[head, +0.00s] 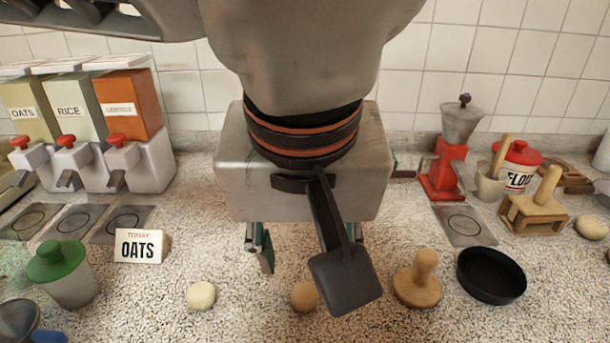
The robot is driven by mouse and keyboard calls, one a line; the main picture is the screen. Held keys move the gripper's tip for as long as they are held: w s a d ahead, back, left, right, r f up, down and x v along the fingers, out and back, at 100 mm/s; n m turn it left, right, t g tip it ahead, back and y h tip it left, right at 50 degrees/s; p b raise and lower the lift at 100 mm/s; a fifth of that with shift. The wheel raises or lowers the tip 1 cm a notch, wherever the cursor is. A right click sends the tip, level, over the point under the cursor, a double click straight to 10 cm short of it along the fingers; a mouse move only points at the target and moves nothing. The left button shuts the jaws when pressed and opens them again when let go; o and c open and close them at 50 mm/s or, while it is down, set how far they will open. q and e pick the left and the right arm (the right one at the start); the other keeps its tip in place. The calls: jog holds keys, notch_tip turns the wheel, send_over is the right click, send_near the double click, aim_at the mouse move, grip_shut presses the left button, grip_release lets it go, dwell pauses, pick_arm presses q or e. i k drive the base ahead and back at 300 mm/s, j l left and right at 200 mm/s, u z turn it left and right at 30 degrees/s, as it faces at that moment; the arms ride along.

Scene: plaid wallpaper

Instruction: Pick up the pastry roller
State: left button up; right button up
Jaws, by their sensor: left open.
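My left gripper (308,247) hangs in the middle of the head view, fingers down and apart, above the speckled counter. No thing shows held between its fingers. A dough ball (303,297) lies just in front of it, partly covered by a dark part of my arm. No plain rolling pin shows. A wooden piece with a round base and upright knob (418,280) stands on the counter right of the gripper. Farther right is a wooden frame with an upright handle (535,213). I cannot tell which, if either, is the pastry roller. My right gripper is not in view.
A black round pan (491,276) sits at right, near a red grinder (446,172) and a flour jar (518,167). Dispensers (138,150), an OATS sign (139,246) and a green-lidded jar (66,272) stand left. Another dough ball (200,296) lies on the open front counter.

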aim_at(540, 203)
jog(key=k, duration=1)
